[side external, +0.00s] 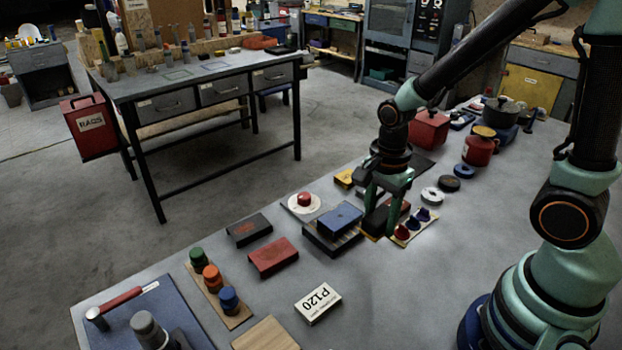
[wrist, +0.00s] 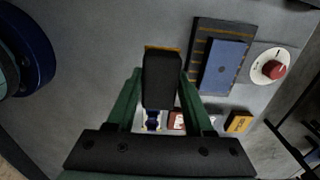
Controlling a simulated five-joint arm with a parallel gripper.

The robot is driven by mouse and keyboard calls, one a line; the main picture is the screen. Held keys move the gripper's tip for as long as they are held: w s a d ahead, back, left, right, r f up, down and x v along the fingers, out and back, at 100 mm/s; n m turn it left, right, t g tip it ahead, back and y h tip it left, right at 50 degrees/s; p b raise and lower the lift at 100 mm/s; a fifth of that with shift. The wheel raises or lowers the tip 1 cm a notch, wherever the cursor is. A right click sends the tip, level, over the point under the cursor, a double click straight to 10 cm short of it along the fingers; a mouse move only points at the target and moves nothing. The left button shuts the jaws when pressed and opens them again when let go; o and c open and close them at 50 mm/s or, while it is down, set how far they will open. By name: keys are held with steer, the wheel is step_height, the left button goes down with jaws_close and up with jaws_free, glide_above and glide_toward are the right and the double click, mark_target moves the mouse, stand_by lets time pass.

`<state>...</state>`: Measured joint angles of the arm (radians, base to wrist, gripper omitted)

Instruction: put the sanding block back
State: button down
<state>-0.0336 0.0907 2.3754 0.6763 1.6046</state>
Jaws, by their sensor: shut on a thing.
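My gripper (side external: 383,212) is shut on a black block with a thin yellow-orange edge, which I take to be the sanding block (side external: 374,224). In the wrist view the block (wrist: 162,82) stands between the two green fingers of my gripper (wrist: 160,74). In the side view it is low over the grey bench, just right of a blue block (side external: 338,217) on a dark striped base (side external: 320,243). I cannot tell whether it touches the bench. The blue block (wrist: 223,66) and striped base (wrist: 204,38) also show in the wrist view.
Close by are a card with dark blue and red pieces (side external: 427,216), a plate with a red knob (side external: 304,200) and a yellow box (side external: 345,178). A red block (side external: 273,257), a black block (side external: 249,230) and a P120 box (side external: 318,303) lie nearer. Bench right of the P120 box is clear.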

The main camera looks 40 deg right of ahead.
mark_target(373, 256)
steer(key=shift+f, duration=4)
steer(key=shift+f, duration=0.1)
steer(key=shift+c, duration=1.4)
jaws_free()
